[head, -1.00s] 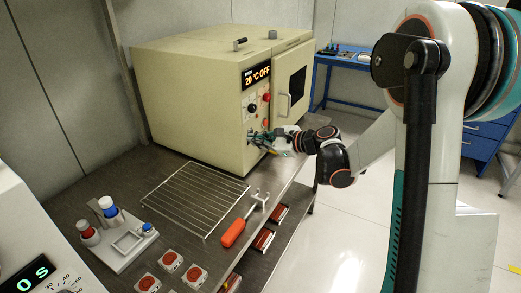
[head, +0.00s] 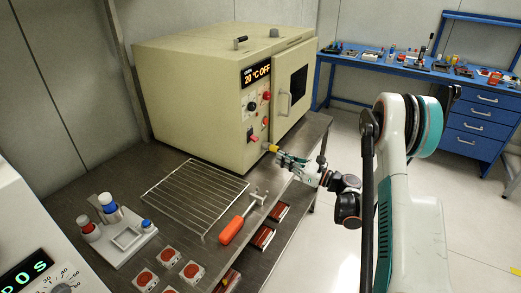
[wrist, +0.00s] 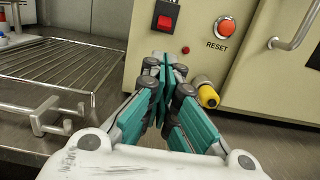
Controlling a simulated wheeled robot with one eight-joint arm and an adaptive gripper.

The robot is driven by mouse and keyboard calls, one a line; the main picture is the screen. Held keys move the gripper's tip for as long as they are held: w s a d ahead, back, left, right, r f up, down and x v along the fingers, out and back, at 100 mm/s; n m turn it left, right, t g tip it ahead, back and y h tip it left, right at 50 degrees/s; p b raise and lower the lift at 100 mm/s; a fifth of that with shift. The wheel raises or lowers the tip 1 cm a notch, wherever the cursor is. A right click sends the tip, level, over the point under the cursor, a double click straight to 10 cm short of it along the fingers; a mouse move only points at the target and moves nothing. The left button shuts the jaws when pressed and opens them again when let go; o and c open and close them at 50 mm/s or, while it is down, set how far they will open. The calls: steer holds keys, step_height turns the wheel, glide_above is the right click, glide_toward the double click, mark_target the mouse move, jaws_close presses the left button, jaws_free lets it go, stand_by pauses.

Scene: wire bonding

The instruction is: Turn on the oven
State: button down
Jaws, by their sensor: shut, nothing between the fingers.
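The beige oven (head: 200,95) stands on the metal bench, its display (head: 256,74) reading 20 °C OFF. A red rocker switch (wrist: 166,17) is on its front panel in the wrist view and also shows in the head view (head: 251,134). A red RESET button (wrist: 224,28) is right of it. My gripper (wrist: 165,62) is shut and empty, its tips in front of the panel, below the switch in the wrist view. In the head view my gripper (head: 278,154) is just off the oven's lower front. I cannot tell whether it touches the panel.
A yellow-tipped fitting (wrist: 208,96) sticks out beside my fingers. A wire rack (head: 195,197) and an orange-handled tool (head: 232,230) lie on the bench in front of the oven. The oven door (head: 292,88) with its handle is on the right. A blue workbench (head: 400,65) stands behind.

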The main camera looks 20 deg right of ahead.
mark_target(254, 138)
steer(key=shift+a, duration=0.1)
steer(key=b+x, duration=0.2)
steer(key=x, duration=0.6)
steer(key=shift+w+a+f+b, duration=0.1)
steer(key=shift+w+a+b, duration=0.1)
steer(key=shift+b, duration=0.15)
steer(key=shift+w+a+r, duration=0.2)
steer(key=shift+w+a, duration=0.25)
steer(key=shift+w, duration=0.1)
steer(key=shift+r, duration=0.1)
steer(key=shift+s+d+r+g+h+p, duration=0.1)
steer(key=shift+s+g+h+p, duration=0.05)
steer(key=shift+g+h+p, duration=0.35)
steer(key=shift+s+d+r+g+h+p, duration=0.15)
steer(key=shift+r+g+h+p, duration=0.1)
steer(key=shift+g+h+p, duration=0.7)
